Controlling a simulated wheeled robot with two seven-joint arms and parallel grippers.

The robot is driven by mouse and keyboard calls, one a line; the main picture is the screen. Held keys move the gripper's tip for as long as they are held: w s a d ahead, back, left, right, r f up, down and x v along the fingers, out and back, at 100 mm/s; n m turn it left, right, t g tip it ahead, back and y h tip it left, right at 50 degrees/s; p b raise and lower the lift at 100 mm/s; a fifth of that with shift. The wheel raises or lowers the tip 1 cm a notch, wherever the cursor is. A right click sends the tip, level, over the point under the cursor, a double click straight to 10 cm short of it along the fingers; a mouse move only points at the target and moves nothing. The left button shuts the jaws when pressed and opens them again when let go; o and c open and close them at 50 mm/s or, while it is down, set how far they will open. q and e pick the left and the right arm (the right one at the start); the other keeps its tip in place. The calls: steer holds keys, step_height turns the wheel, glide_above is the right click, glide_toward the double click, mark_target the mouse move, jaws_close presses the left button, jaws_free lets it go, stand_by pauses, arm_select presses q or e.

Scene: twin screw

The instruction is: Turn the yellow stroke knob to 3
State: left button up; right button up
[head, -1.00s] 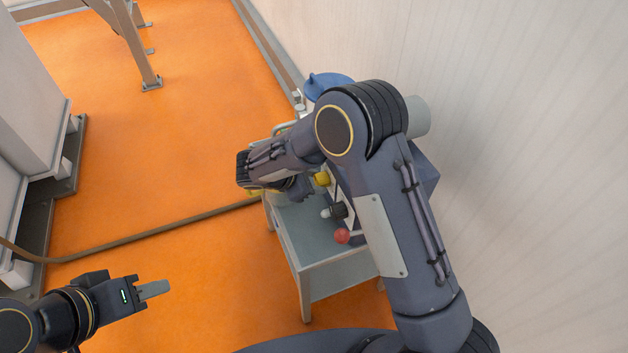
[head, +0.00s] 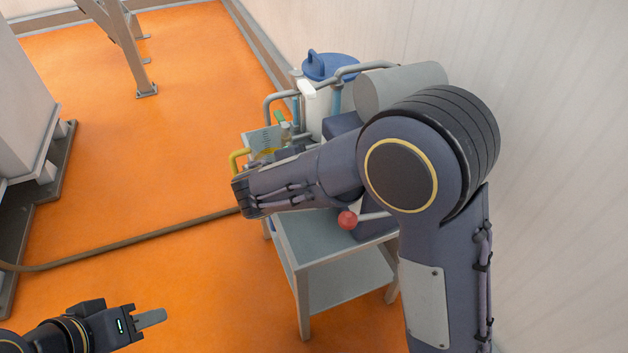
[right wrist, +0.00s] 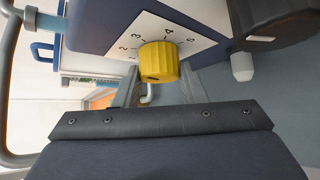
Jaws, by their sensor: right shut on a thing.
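The yellow stroke knob (right wrist: 158,62) shows in the right wrist view, in front of a white dial plate (right wrist: 190,31) with printed numbers. A small dark mark is on the knob's face; I cannot tell which number it points to. My right gripper (right wrist: 160,92) is shut on the knob, its fingers partly hidden by it. In the head view my right arm hides the knob and the right gripper. My left gripper (head: 151,318) is low at the left, away from the machine, seen edge-on, so its opening is unclear.
The machine stands on a grey table (head: 325,243) against the wall. A red ball knob (head: 347,220) on a lever is close to my right arm. A blue lid (head: 330,66), pipes and a yellow pipe (head: 238,158) are behind. A hose (head: 130,247) crosses the orange floor.

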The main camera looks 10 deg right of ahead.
arm_select(q)
steer(key=shift+f+b, duration=1.15)
steer(key=shift+f, duration=0.5)
arm_select(e)
steer(key=shift+s+f+m+t, duration=0.1)
steer(key=shift+m+t, duration=0.3)
steer(key=o, duration=1)
arm_select(q)
steer(key=shift+r, duration=0.1)
step_height(320, 180, up, 2)
steer(key=shift+r+p, duration=0.1)
steer(key=shift+p, duration=1.05)
arm_select(e)
steer(key=v, duration=0.8)
